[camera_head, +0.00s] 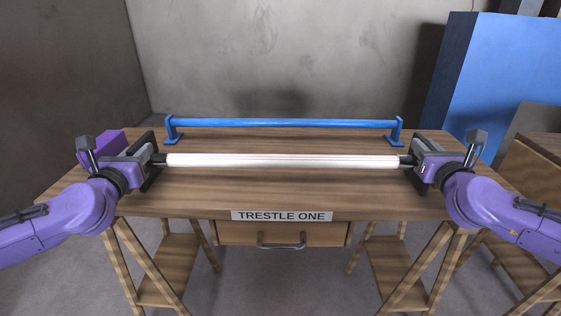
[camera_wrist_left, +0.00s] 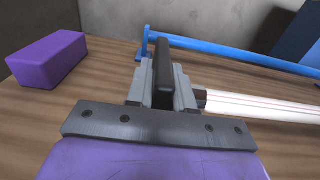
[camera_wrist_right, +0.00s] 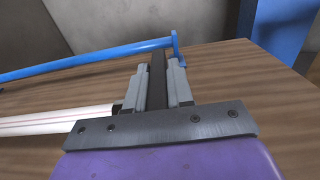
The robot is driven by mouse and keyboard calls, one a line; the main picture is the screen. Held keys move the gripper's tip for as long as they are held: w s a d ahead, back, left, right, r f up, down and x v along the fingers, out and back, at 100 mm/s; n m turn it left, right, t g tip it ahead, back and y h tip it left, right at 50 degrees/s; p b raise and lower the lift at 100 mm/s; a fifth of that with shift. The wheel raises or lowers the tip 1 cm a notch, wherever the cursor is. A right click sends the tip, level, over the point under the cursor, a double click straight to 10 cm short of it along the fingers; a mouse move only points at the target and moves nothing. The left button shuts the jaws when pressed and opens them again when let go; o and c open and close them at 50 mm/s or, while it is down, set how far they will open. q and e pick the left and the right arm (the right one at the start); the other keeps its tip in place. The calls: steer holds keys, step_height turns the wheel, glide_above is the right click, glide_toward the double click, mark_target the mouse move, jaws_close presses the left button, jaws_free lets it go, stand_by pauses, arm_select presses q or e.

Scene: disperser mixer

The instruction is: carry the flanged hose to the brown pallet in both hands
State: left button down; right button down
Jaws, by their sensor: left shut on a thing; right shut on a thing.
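The flanged hose (camera_head: 283,161) is a long white tube with dark ends, level across the trestle table in the head view. It also shows in the left wrist view (camera_wrist_left: 262,107) and the right wrist view (camera_wrist_right: 60,121). My left gripper (camera_head: 150,160) is shut on its left end. My right gripper (camera_head: 411,161) is shut on its right end. The jaws hide the flanges. I cannot tell whether the hose touches the tabletop. No brown pallet can be made out.
The trestle table (camera_head: 190,205) is labelled "TRESTLE ONE" and has a drawer (camera_head: 280,234). A blue rail (camera_head: 285,123) on two feet stands behind the hose. A purple block (camera_wrist_left: 47,58) lies left of my left gripper. A blue cabinet (camera_head: 500,80) and another wooden table (camera_head: 535,165) stand right.

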arm_select(q)
steer(key=shift+a, duration=0.1)
